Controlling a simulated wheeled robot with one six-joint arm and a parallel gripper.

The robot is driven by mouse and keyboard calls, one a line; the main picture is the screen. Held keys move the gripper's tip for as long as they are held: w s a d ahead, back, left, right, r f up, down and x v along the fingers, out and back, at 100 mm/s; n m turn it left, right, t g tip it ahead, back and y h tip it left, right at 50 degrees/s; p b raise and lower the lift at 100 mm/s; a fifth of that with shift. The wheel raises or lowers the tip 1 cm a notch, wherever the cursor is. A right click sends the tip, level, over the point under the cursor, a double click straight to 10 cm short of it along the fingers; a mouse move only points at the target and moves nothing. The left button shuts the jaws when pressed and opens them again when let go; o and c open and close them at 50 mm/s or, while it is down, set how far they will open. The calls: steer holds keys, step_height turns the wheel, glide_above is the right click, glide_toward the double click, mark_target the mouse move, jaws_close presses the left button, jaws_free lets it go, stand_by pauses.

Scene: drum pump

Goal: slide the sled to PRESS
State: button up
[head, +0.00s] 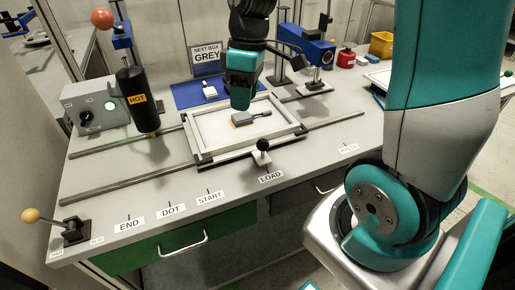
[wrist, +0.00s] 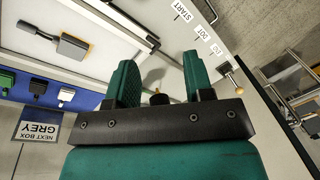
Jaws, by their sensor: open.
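The sled (head: 205,154) is a pale, framed tray on two grey rails, beside the LOAD label (head: 271,177). A black ball knob (head: 262,146) stands at its front edge. A grey paddle-like piece (head: 252,117) lies on the sled; it also shows in the wrist view (wrist: 72,44). The PRESS label (head: 349,148) is to the right along the table front. My gripper (head: 240,104) points down above the back of the sled, behind and apart from the knob. Its fingers (wrist: 160,78) are spread in the wrist view. A dark round thing shows between them; I cannot tell what it is.
A black HOT cylinder (head: 137,99) hangs over the left of the rails. A yellow-knobbed lever (head: 70,231) is at the front left. A blue mat (head: 188,95) and blue clamp device (head: 306,47) are behind. The rails right of the sled look clear.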

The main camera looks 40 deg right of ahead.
glide_toward(263, 150)
steer(key=shift+g+h, duration=0.3)
steer(key=shift+g, duration=0.1)
steer(key=f, duration=0.7)
steer(key=a+f+p, duration=0.1)
steer(key=f, duration=0.3)
steer(key=shift+w+f, duration=0.15)
steer(key=shift+w, duration=0.15)
jaws_close()
